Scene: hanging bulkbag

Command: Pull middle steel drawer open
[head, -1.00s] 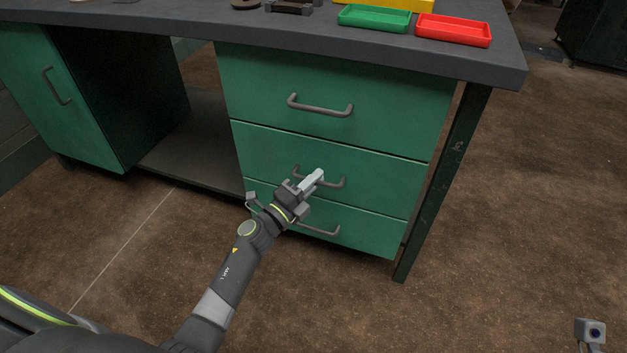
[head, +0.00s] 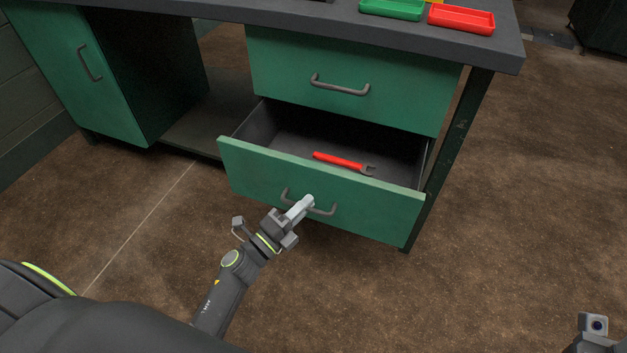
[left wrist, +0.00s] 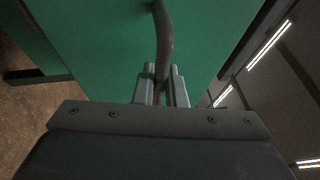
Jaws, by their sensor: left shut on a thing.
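The green middle drawer (head: 370,205) stands well out from the workbench, and its dark inside shows. A red wrench (head: 341,161) with a grey jaw lies in it. My left gripper (head: 304,203) is shut on the grey bar handle (head: 322,211) of this drawer. In the left wrist view the gripper's fingers (left wrist: 162,88) sit on either side of the handle bar (left wrist: 163,40). My right gripper (head: 594,325) shows only in part at the bottom right, away from the drawers; its fingers cannot be made out.
The closed top drawer (head: 350,80) is above. A green cabinet door (head: 75,65) is at the left. A green tray (head: 392,9) and a red tray (head: 461,18) are on the worktop. The floor (head: 500,220) at the right is clear.

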